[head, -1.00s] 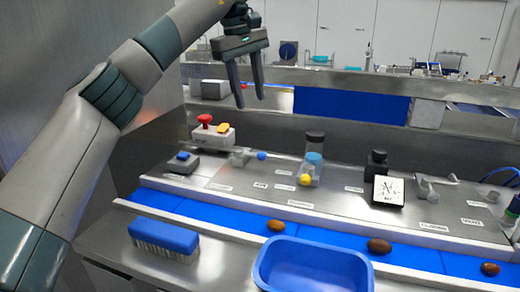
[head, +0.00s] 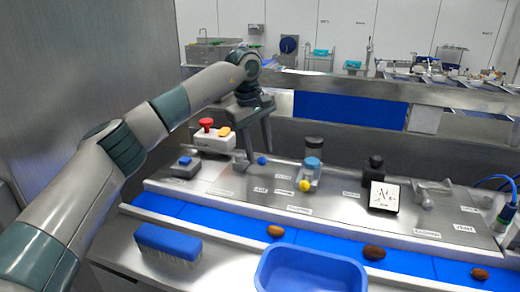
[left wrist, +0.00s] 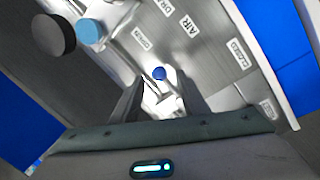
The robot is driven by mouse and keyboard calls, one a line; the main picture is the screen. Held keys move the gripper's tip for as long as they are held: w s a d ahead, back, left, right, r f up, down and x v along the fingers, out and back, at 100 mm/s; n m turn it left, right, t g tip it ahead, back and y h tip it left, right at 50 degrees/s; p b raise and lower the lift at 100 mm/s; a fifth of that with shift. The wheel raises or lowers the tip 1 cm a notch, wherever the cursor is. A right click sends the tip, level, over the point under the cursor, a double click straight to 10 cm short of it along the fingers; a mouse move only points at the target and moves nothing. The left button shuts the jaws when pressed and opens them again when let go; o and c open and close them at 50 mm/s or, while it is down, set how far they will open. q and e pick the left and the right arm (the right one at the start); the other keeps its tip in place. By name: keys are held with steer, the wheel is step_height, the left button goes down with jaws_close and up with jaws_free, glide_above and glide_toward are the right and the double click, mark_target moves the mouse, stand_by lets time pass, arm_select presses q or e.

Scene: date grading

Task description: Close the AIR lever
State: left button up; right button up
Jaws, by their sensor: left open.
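The AIR lever is a small metal valve handle with a blue ball knob (head: 262,160), on the steel panel behind the blue belt. In the left wrist view the knob (left wrist: 159,73) shows near the middle, with an AIR label (left wrist: 191,28) and a CLOSED label (left wrist: 237,54) on the plate beyond it. My left gripper (head: 259,156) is open and points down at the lever. In the wrist view its fingers (left wrist: 159,92) stand on either side of the knob; I cannot tell whether they touch it. My right gripper is out of view.
A box with a red button (head: 206,123) stands close behind and left of the gripper. A blue-topped block (head: 185,165) is left; a yellow-knobbed valve (head: 304,185) is right. Another lever (head: 425,192) is farther right. Dates (head: 275,231), a brush (head: 168,241) and a blue tray (head: 310,270) lie nearer.

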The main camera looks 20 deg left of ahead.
arm_select(q)
steer(key=shift+w+d+f+p, duration=0.1)
steer(key=shift+w+f+p, duration=0.1)
steer(key=shift+f, duration=0.5)
steer(key=shift+w+d+f+p, duration=0.1)
steer(key=shift+f+p, duration=0.05)
steer(key=shift+f, duration=0.5)
